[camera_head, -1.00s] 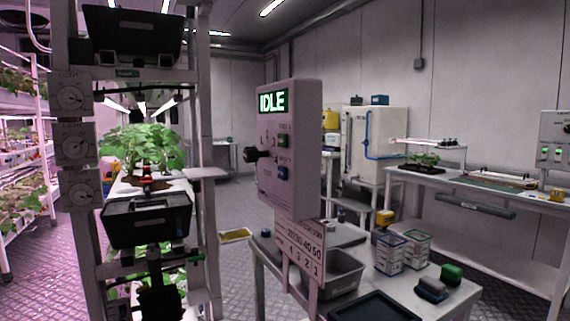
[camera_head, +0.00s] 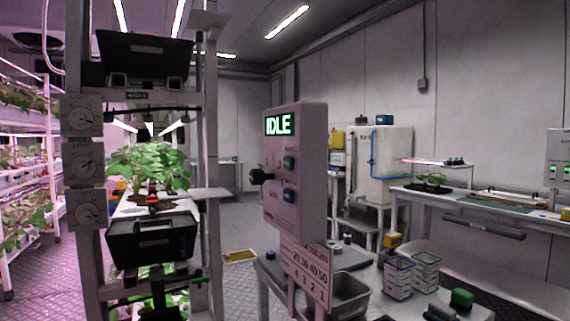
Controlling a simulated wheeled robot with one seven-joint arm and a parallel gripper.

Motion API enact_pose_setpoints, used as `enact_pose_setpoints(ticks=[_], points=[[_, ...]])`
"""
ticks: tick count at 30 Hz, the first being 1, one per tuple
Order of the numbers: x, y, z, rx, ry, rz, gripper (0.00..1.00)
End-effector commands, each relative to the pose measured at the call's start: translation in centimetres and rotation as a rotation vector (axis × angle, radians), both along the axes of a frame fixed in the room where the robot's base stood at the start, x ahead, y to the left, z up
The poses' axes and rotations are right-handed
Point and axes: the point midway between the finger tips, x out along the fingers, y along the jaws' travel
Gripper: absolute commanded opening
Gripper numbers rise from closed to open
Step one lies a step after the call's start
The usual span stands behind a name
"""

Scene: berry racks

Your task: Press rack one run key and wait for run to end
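A pale control box (camera_head: 310,170) stands on a post in the middle of the view, beside the plant rack (camera_head: 210,130). The small labels by the keys are too blurred to read, so I cannot tell which is the rack one run key. Nothing visible touches the keys. I cannot make out my gripper in this view.
A black tray (camera_head: 125,245) sits on the rack below leafy plants. A number board (camera_head: 305,268) hangs below the control box. A table with a grey bin (camera_head: 347,298) and berry cartons (camera_head: 398,280) stands behind. Open floor (camera_head: 240,215) lies between rack and benches.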

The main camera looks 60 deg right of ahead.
Motion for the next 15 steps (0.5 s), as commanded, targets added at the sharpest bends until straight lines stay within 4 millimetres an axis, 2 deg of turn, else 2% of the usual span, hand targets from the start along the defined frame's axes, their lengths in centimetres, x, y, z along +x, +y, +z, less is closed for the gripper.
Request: enact_pose_setpoints(ticks=[1, 10, 15], points=[[0.00, 0.00, 0.00, 0.000, 0.000, 0.000, 0.34], [0.00, 0.00, 0.00, 0.000, 0.000, 0.000, 0.00], [0.00, 0.00, 0.00, 0.000, 0.000, 0.000, 0.00]])
